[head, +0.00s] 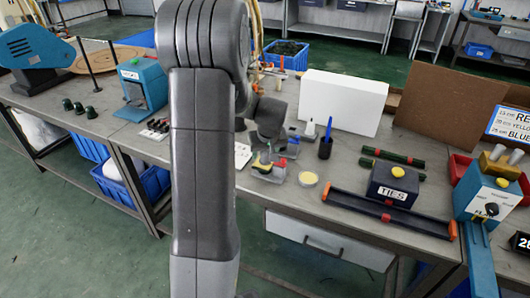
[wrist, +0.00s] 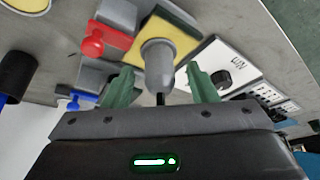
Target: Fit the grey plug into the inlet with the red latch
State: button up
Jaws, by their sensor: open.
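The grey plug (wrist: 158,62) shows in the wrist view as a rounded grey body with a dark end. It stands over a yellow pad with a dark edge (wrist: 185,32). My gripper (wrist: 161,86) is open, with its two green fingers on either side of the plug and visible gaps between. The red latch (wrist: 92,44) is left of the plug, beside a grey block (wrist: 118,14) that appears to be its inlet. A blue latch (wrist: 82,99) is further down-left by another grey block. In the head view my gripper (head: 268,140) is low over these small parts, partly hiding them.
A white box with a black knob (wrist: 222,80) is right of the plug. A dark pen holder (head: 325,149), a yellow disc (head: 308,178), a white panel (head: 342,102) and the TIES box (head: 392,187) stand to the right on the bench.

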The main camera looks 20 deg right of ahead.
jog(key=v, duration=1.3)
jog(key=shift+r, duration=0.35)
jog(key=shift+f, duration=0.1)
jog(key=x, duration=1.3)
jog(key=shift+f, duration=0.3)
jog(key=shift+w+r, duration=0.1)
jog(key=shift+r, duration=0.05)
